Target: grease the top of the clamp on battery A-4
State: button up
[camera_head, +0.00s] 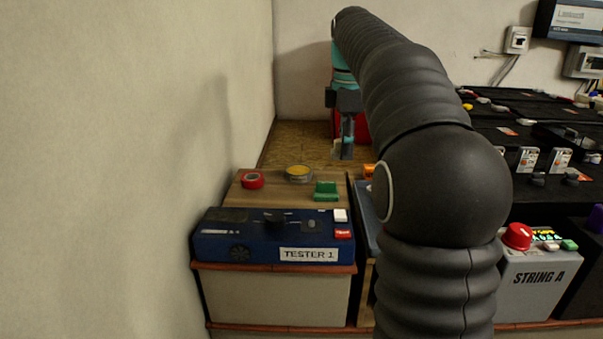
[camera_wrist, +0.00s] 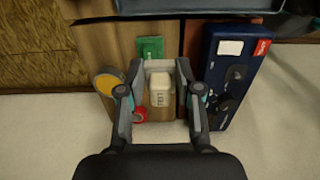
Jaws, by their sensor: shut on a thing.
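My gripper (camera_head: 346,140) hangs over the back of the wooden bench top in the head view. In the wrist view my gripper (camera_wrist: 163,76) has its two fingers on either side of a small pale block (camera_wrist: 160,98) with dark lettering too small to read, and is shut on it. A round tin with yellow contents (camera_head: 299,171), perhaps the grease, stands on the bench top; it also shows in the wrist view (camera_wrist: 108,80). Black batteries with orange-and-white tags (camera_head: 527,158) stand at the right. I cannot tell which is A-4, and its clamp cannot be made out.
A red ring-shaped roll (camera_head: 252,180) and a green block (camera_head: 326,189) lie on the wooden bench top (camera_head: 275,198). The blue TESTER 1 box (camera_head: 225,246) stands in front. A grey STRING A box (camera_head: 533,292) with a red knob is at right. A wall borders the left.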

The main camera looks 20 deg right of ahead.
dwell(0.6)
jog(key=shift+w+a+r+p, duration=0.15)
jog(key=shift+a+r+p, duration=0.1)
jog(key=shift+p, duration=0.2)
jog(key=w+a+p, duration=0.3)
jog(key=w+p, duration=0.2)
jog(key=w, duration=0.1)
jog(key=p, duration=0.2)
send_near(303, 170)
jog(key=shift+s+f, duration=0.3)
jog(key=shift+w+r, duration=0.2)
jog(key=shift+w, duration=0.05)
jog(key=shift+f, duration=1.9)
jog(key=shift+f+b, duration=1.05)
jog(key=shift+f, duration=0.55)
